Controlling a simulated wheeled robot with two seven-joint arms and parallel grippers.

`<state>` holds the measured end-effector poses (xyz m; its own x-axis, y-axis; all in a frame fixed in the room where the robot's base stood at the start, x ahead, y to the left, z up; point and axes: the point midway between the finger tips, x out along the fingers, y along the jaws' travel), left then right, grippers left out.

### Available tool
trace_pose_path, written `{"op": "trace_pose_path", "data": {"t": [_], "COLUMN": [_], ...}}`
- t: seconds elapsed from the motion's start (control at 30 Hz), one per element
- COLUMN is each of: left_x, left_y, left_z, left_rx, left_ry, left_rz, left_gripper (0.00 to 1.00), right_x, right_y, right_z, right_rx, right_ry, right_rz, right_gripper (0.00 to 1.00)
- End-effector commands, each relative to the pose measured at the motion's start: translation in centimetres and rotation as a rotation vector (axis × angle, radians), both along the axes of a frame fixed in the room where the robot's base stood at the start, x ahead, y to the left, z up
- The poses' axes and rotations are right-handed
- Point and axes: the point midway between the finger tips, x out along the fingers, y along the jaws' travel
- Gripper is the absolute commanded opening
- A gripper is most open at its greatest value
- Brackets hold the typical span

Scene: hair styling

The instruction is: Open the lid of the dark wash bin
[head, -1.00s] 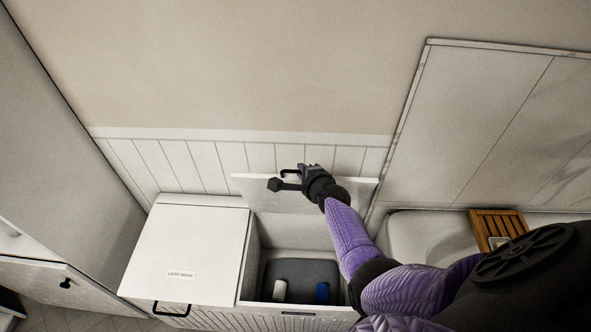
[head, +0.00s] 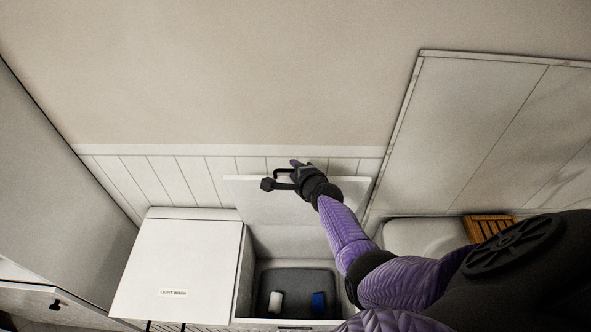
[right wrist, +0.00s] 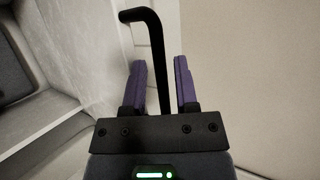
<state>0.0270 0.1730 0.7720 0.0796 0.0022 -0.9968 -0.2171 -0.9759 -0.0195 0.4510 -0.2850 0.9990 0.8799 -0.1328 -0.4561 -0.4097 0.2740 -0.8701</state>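The dark wash bin (head: 245,270) stands open right of the light wash bin. Its white lid (head: 262,205) is raised, standing steeply near the panelled wall. A black bar handle (head: 279,172) is on the lid; it also shows in the right wrist view (right wrist: 153,40). My right gripper (head: 283,180) is at this handle. In the right wrist view its two purple fingers (right wrist: 161,85) stand apart on both sides of the bar, with a gap visible on each side. My left gripper is not in view.
The light wash bin (head: 180,255) is closed, with a label on its lid. Inside the open bin lie a white item (head: 275,301) and a blue item (head: 318,303). A white basin (head: 405,236) with a wooden rack (head: 488,227) is at the right. A tall cabinet (head: 60,165) is at the left.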

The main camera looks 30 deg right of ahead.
Motion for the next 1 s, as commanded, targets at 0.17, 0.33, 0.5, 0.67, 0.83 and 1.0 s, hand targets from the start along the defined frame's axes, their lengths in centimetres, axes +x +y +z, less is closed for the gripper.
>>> {"op": "trace_pose_path", "data": {"t": [0.17,0.33,0.5,0.67,0.83,1.0], "left_x": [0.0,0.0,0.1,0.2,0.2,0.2], "left_y": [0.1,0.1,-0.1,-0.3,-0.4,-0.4], "left_z": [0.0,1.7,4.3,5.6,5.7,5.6], "left_rx": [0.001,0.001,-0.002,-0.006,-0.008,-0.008], "left_ry": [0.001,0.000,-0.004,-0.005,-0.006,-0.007], "left_rz": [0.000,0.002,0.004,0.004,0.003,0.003], "left_gripper": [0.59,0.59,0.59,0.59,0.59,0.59], "right_x": [0.0,-1.4,-4.8,-7.7,-8.7,-8.7], "right_y": [0.0,0.3,0.7,1.2,1.3,1.3], "right_z": [0.0,1.2,3.1,4.3,4.6,4.5], "right_rx": [0.000,0.000,0.000,0.000,0.000,0.000], "right_ry": [0.000,0.001,0.001,0.001,0.000,0.000], "right_rz": [0.000,0.000,-0.001,0.000,0.000,0.000], "right_gripper": [0.38,0.38,0.38,0.38,0.38,0.38]}}
